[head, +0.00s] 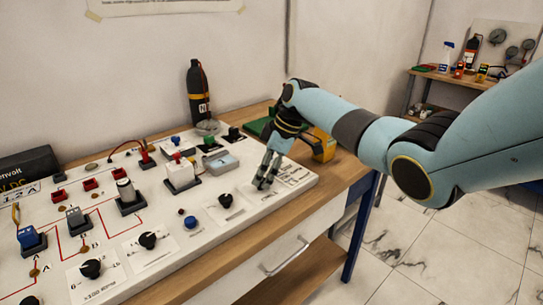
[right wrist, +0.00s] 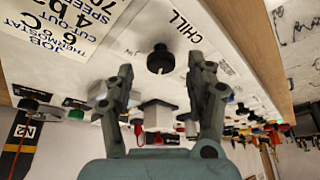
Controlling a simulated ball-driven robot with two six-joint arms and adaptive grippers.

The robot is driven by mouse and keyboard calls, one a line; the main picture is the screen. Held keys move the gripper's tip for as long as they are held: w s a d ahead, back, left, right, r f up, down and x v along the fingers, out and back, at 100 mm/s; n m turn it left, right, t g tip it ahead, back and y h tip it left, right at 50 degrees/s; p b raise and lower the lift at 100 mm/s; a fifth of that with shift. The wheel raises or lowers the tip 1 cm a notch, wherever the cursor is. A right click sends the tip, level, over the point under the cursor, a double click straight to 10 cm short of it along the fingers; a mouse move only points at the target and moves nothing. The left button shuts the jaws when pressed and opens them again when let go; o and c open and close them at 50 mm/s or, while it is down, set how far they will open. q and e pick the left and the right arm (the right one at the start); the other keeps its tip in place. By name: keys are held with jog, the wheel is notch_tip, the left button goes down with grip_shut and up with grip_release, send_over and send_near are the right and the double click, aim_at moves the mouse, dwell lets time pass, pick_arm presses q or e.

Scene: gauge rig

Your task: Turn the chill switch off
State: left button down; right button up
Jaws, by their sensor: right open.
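The chill switch (right wrist: 160,58) is a round black knob beside the printed word CHILL on the white panel (right wrist: 240,82) in the right wrist view. My right gripper (right wrist: 165,72) is open, with one finger to either side of the knob in that picture. I cannot tell whether the fingers touch it. In the head view, my right gripper (head: 264,184) points down at the right end of the white panel (head: 300,186). Its fingers hide the spot there, and I cannot make out the chill knob clearly. My left gripper is not in view.
Another black knob (head: 226,200) and a blue button (head: 190,222) sit left of the right gripper. A white-topped switch (head: 181,172) and a grey box (head: 221,163) stand further back. A yellow device (head: 324,146) stands behind, and a black bottle (head: 197,92) is by the wall.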

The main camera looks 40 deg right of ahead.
jog(key=v, duration=1)
jog(key=shift+r, duration=0.25)
